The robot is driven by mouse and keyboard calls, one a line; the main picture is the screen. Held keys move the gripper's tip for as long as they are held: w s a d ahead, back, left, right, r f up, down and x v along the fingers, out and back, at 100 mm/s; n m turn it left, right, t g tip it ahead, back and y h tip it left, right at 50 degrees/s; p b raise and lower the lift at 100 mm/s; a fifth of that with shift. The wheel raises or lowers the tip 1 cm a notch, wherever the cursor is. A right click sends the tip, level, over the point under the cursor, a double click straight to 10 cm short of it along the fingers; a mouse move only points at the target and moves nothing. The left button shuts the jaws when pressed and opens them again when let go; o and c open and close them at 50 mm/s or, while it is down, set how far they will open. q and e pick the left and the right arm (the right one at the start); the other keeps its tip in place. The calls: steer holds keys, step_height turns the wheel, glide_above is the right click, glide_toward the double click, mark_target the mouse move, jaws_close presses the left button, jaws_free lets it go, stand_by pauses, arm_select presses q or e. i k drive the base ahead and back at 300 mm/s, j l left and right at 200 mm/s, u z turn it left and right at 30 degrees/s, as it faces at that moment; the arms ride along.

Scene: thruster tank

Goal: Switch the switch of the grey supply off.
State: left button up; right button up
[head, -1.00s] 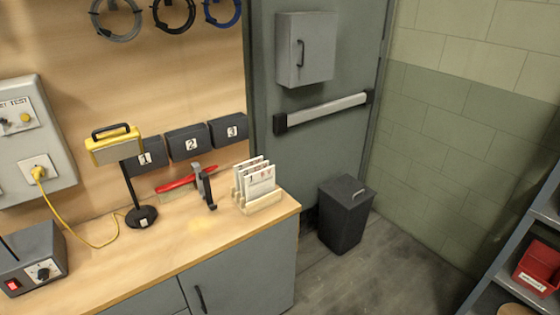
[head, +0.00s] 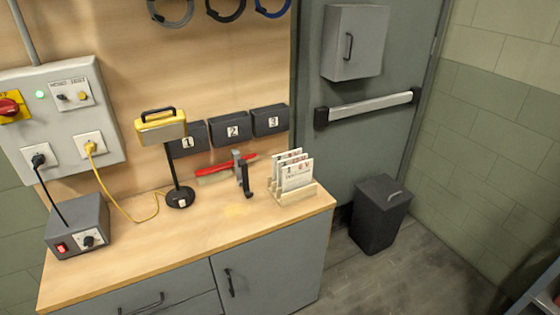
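The grey supply (head: 78,228) is a dark grey box at the left end of the wooden workbench. On its front are a red switch (head: 62,248) and a black knob on a white plate (head: 91,238). The switch's position is too small to tell. A black cable (head: 51,192) runs from the supply up to the left socket of the wall panel. Neither of my grippers is in the head view.
The wall panel (head: 60,120) has a red knob, a green light and a yellow cable.

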mark_target(61, 247)
steer(key=u, duration=1.65)
